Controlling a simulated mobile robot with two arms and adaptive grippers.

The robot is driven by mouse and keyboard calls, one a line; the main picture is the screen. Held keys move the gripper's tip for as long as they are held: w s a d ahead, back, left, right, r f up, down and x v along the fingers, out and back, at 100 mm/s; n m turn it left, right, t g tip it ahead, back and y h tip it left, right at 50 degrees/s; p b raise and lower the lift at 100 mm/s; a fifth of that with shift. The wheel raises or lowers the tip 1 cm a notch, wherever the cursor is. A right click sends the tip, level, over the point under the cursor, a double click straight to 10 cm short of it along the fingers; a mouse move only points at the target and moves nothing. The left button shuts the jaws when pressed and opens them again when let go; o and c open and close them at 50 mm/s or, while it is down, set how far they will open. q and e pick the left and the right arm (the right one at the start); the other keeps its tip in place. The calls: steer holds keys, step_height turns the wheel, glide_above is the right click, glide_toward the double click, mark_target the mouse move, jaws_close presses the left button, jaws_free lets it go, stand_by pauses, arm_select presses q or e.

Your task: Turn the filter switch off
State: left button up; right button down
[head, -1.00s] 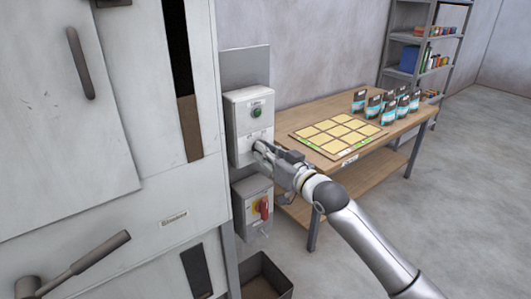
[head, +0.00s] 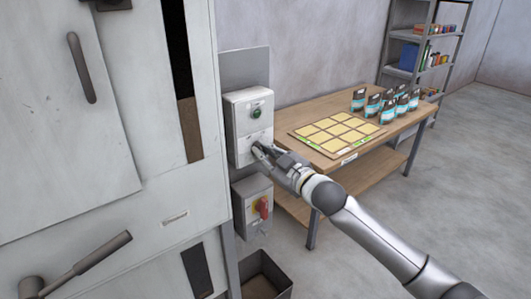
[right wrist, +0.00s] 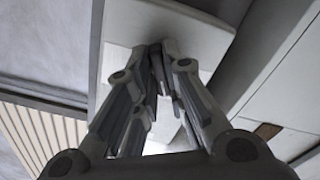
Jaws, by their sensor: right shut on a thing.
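The upper grey control box (head: 245,105) is mounted on a panel beside the machine. It has a green button (head: 257,113) near its top. My right gripper (head: 257,150) is at the lower front of this box, with its fingers shut on a small switch there. The fingers cover the switch almost completely, so its position cannot be read. In the right wrist view, the right gripper's fingers (right wrist: 160,55) close together against the pale box face (right wrist: 125,35), with a dark narrow piece between them. My left gripper is not in view.
A wooden table (head: 290,112) with a tray of yellow squares (head: 337,133) and several bags (head: 375,105) stands to the right. An open bin (head: 285,275) is on the floor.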

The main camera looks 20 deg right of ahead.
stand_by(0.5)
steer(key=c, duration=1.5)
jaws_free()
steer(key=v, duration=1.2)
